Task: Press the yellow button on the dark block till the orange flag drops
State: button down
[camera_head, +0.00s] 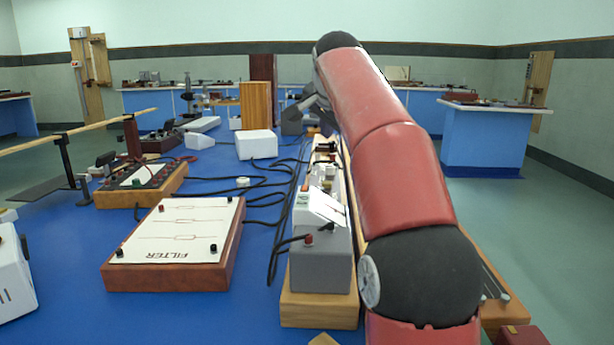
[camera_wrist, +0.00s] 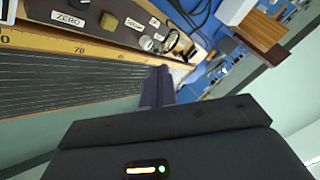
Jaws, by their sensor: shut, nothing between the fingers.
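My gripper (camera_wrist: 160,72) is shut and empty in the wrist view, its dark fingertips over the edge of a long instrument with a numbered scale (camera_wrist: 80,50). In the head view my gripper (camera_head: 303,108) is small and far off, partly behind my red arm. A dull yellow knob (camera_wrist: 109,21) stands on the dark panel beside a ZERO label (camera_wrist: 68,19), apart from the fingers. I cannot tell whether it is the yellow button. I cannot make out the dark block or the orange flag for certain in either view.
A FILTER board (camera_head: 178,250) lies on the blue bench at the left front. Black cables (camera_head: 265,183) run across the middle. A grey meter box (camera_head: 322,240) stands beside my arm. A white box (camera_head: 257,144) and a wooden block (camera_head: 256,105) stand further back.

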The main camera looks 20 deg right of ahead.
jog(key=shift+s+d, duration=0.1)
jog(key=shift+s, duration=0.05)
notch_tip(320, 180, down, 9)
jog(key=b, duration=0.6)
jog(key=shift+r, duration=0.1)
dwell(2.0)
jog(key=shift+f+b, duration=0.3)
jog(key=shift+f, duration=0.1)
jog(key=shift+f+b, duration=0.3)
jog(key=shift+f, duration=0.2)
dwell(0.5)
jog(key=shift+r, duration=0.15)
jog(key=shift+r+p, duration=0.8)
jog(key=shift+p, duration=0.15)
